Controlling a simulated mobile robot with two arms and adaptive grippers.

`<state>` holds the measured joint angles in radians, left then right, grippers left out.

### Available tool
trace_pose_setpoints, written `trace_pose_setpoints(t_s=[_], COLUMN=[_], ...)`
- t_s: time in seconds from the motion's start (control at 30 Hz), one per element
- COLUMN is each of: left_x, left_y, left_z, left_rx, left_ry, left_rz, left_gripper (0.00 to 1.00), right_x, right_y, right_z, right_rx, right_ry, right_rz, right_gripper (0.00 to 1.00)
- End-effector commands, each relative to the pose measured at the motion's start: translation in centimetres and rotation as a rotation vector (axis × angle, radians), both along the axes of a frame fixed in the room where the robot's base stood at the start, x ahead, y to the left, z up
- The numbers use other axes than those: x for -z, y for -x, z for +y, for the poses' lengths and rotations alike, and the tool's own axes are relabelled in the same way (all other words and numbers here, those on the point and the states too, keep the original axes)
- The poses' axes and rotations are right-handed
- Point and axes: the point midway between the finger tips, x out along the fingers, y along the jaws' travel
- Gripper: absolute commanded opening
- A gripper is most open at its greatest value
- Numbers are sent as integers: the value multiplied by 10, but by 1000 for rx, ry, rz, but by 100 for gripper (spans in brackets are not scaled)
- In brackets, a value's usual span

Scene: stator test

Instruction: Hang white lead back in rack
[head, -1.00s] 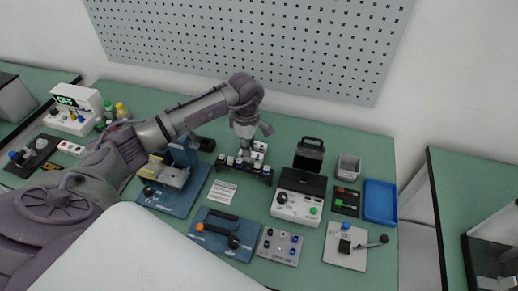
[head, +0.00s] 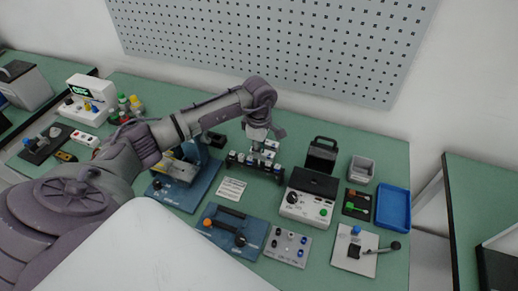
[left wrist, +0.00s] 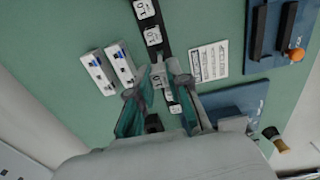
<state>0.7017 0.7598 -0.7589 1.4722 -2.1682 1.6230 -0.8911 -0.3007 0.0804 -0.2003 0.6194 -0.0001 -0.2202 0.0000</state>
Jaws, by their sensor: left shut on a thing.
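The dark rack (head: 257,170) stands at the middle of the green bench, with several light-topped pieces along it. In the left wrist view the rack (left wrist: 165,43) runs as a black strip with white labelled tags. My left gripper (head: 258,150) points down at the rack's back side. In the left wrist view its fingertips (left wrist: 166,77) are closed together over the rack strip, on a small white piece that appears to be the white lead. The fingers hide most of it, so I cannot tell whether it touches the rack. My right gripper is not in view.
Two white blocks (left wrist: 108,70) lie beside the rack. A printed card (head: 231,189), a blue fixture with black bars (head: 232,230) and a grey socket plate (head: 287,246) lie in front. A white-and-black meter (head: 308,205) stands to the right, with a blue tray (head: 393,208) beyond.

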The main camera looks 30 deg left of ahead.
Motion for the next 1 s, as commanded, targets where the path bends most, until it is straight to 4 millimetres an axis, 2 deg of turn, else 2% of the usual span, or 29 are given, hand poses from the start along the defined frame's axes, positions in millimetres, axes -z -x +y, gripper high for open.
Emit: trace_pose_setpoints(t_s=[1.0], left_x=[3], left_y=[1], left_z=[-1], left_rx=[0], left_ry=[1], left_rz=[0], left_gripper=[0], right_x=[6], right_y=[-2], right_z=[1], right_rx=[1], right_ry=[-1], right_rz=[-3], right_gripper=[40])
